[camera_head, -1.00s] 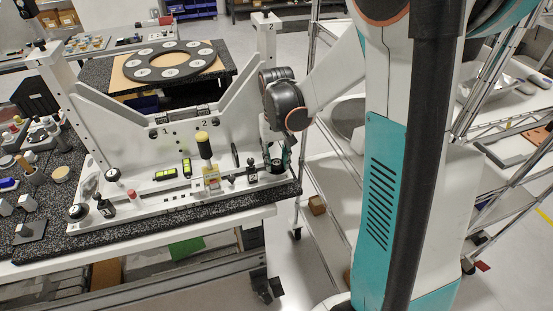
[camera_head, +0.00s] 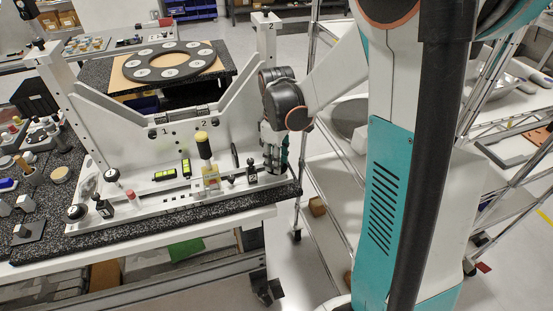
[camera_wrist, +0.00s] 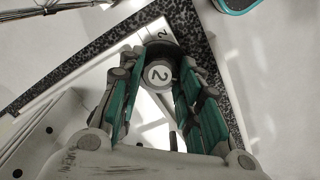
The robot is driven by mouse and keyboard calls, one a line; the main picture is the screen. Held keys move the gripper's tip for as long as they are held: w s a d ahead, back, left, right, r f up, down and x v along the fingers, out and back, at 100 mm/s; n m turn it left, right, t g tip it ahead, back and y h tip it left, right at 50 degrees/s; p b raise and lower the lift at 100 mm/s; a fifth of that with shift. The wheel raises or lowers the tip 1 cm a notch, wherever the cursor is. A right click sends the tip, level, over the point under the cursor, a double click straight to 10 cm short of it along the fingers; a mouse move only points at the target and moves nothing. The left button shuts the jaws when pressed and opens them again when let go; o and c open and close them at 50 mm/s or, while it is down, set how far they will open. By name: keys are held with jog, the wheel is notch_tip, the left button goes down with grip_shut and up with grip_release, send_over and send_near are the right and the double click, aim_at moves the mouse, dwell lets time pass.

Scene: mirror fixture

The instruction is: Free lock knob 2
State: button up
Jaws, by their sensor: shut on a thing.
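In the head view my gripper points down at the right end of the white mirror fixture (camera_head: 170,205) and hides the knob.
A small black post (camera_head: 251,174) stands close left of my gripper, and another (camera_head: 104,208) is near the left end. The speckled table edge (camera_head: 210,212) runs in front. A wire rack (camera_head: 345,190) is to the right.

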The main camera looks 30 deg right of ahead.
jog(key=shift+n, duration=2.2)
jog(key=o, duration=0.8)
notch_tip(320, 180, up, 12)
